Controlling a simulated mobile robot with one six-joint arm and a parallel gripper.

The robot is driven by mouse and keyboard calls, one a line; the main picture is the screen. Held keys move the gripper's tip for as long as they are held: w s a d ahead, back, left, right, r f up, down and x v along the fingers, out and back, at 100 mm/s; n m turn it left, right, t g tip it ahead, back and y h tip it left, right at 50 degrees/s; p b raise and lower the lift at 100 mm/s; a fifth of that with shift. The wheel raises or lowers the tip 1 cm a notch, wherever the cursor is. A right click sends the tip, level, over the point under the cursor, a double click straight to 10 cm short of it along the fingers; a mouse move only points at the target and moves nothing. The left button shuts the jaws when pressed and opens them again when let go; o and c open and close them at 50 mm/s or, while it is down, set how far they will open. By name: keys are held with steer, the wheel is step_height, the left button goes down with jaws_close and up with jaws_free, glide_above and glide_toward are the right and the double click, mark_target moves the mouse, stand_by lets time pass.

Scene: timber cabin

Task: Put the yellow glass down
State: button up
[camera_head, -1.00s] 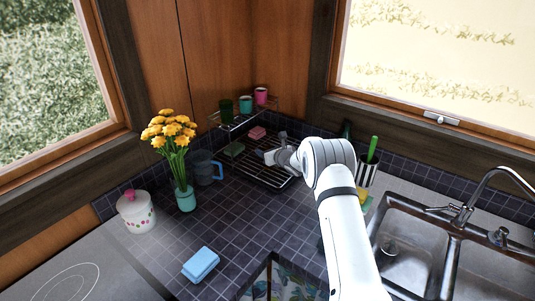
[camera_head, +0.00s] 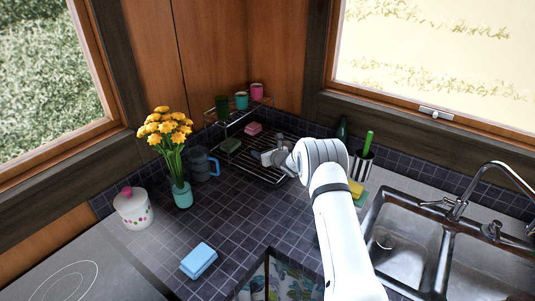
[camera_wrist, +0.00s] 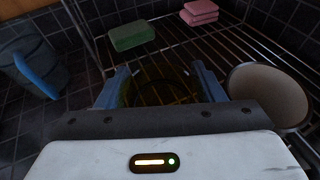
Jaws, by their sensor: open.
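The yellow glass (camera_wrist: 160,88) shows in the wrist view as a dark, see-through olive shape with a round rim, at the wire dish rack (camera_wrist: 235,42). My gripper (camera_wrist: 163,76) is open, with one finger on each side of the glass; I cannot tell whether either touches it. The glass's lower part is hidden by my gripper body. In the head view my gripper (camera_head: 271,158) is at the front of the rack (camera_head: 256,176), and I cannot make out the glass there.
A green sponge (camera_wrist: 132,36) and pink sponges (camera_wrist: 199,12) lie on the rack. A blue-handled jug (camera_head: 203,165) and flower vase (camera_head: 182,195) stand left. Cups (camera_head: 242,101) sit on the upper shelf. The front counter has free room.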

steer(key=shift+s+d+r+b, duration=0.1)
steer(key=shift+s+d+b, duration=0.1)
steer(key=shift+b, duration=0.1)
steer(key=b+v, duration=0.4)
steer(key=v, duration=0.7)
steer(key=s+a+r+n+g+y, duration=0.15)
steer(key=s+r+n+g, duration=0.25)
steer(key=s+r+n, duration=0.65)
steer(key=s+a+r+n+g, duration=0.3)
steer(key=s+r+n, duration=0.35)
steer(key=s, duration=0.65)
steer(key=s+d+n+h, duration=0.4)
steer(key=s+d+n, duration=0.2)
steer(key=s, duration=0.7)
steer(key=s+d+n+g+h, duration=0.1)
steer(key=s+d+n+h, duration=0.4)
steer(key=s, duration=0.9)
steer(key=d+n, duration=0.2)
steer(key=shift+d+g, duration=0.3)
steer(key=shift+d, duration=0.1)
